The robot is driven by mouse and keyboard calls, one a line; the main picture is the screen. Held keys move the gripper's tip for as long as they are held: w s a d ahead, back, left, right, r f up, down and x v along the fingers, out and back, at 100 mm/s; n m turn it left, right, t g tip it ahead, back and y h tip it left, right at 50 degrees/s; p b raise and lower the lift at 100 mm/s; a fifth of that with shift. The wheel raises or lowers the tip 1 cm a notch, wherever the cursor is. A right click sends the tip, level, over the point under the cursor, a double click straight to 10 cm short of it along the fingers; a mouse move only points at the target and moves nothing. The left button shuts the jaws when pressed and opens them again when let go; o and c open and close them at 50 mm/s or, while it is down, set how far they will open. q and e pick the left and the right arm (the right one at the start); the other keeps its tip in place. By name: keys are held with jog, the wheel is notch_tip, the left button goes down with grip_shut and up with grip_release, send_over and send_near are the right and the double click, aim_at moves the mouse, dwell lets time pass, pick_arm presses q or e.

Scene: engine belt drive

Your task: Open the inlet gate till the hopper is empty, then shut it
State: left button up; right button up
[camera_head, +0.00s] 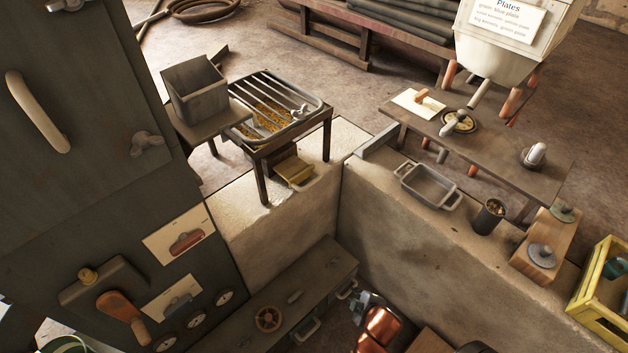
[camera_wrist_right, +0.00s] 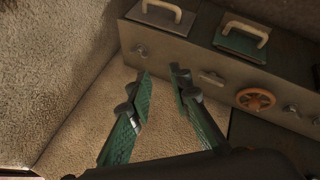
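A grey metal hopper tray (camera_head: 318,104) with bars across its top stands on dark legs, and yellow grain (camera_head: 268,116) shows between the bars. A yellowish slide plate (camera_head: 294,170) sits below the tray; it may be the inlet gate, but I cannot tell whether it is open. My right gripper (camera_head: 362,303) is low at the bottom centre of the head view, well away from the tray. In the right wrist view its green fingers (camera_wrist_right: 160,74) are apart with nothing between them. My left gripper is not in view.
A low dark cabinet (camera_head: 312,284) with an orange handwheel (camera_head: 268,318) and handles lies near my right gripper; its wheel also shows in the wrist view (camera_wrist_right: 255,99). A tall dark panel (camera_head: 90,200) fills the left. A stone wall (camera_head: 400,215) runs right, bearing a metal pan (camera_head: 428,187).

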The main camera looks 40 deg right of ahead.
jog(key=w+d+r+n+t+h+p, duration=0.2)
jog(key=w+d+r+n+t+p, duration=0.15)
jog(key=w+r, duration=0.75)
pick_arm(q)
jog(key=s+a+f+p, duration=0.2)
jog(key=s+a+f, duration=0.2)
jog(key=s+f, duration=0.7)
pick_arm(e)
jog(key=n+t, duration=0.5)
send_near(312, 182)
jog(key=w+f, duration=0.2)
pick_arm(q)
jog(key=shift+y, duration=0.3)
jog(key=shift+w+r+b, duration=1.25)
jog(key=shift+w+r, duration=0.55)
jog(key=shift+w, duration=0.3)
pick_arm(e)
jog(key=shift+n, duration=0.25)
jog(key=shift+d+r+x, duration=0.1)
jog(key=shift+r+x, duration=0.05)
jog(key=shift+x, duration=1.2)
jog(key=shift+d+r+x, duration=0.15)
jog(key=shift+x, duration=1.2)
jog(key=shift+d+r+x, duration=0.1)
jog(key=shift+x, duration=1.2)
jog(key=shift+c, duration=0.5)
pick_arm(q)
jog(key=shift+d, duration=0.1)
pick_arm(e)
grip_shut()
